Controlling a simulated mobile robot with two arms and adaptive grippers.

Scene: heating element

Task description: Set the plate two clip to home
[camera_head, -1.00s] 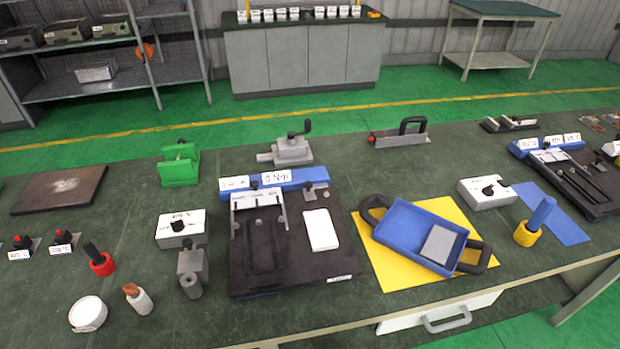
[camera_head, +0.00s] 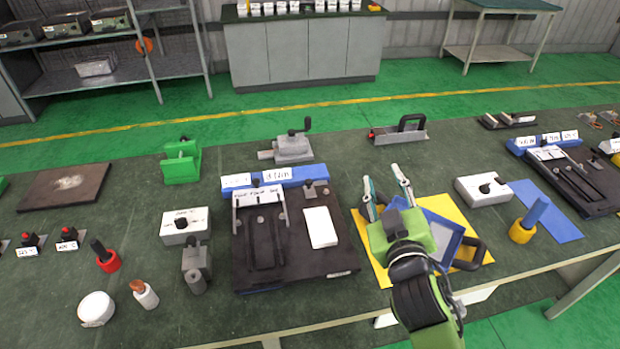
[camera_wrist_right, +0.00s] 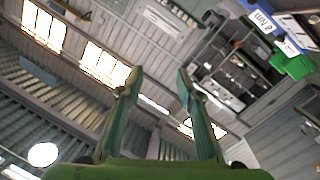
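A black plate (camera_head: 340,262) lies on the bench at the centre, with a blue labelled bar (camera_head: 303,176) along its back. A white-labelled bracket (camera_head: 259,197) and a small grey clip with a dark knob (camera_head: 312,188) sit on it. A second black plate (camera_head: 590,200) with a blue labelled bar lies at the far right. I cannot tell which is plate two. My right gripper (camera_head: 384,178) is open and empty, raised over the blue tray (camera_head: 443,238), right of the central plate. Its parted fingers show in the right wrist view (camera_wrist_right: 158,80). My left gripper is not in view.
The blue tray sits on a yellow mat (camera_head: 372,262), partly hidden by my right arm. A green vise (camera_head: 181,162) and grey vise (camera_head: 292,148) stand behind.

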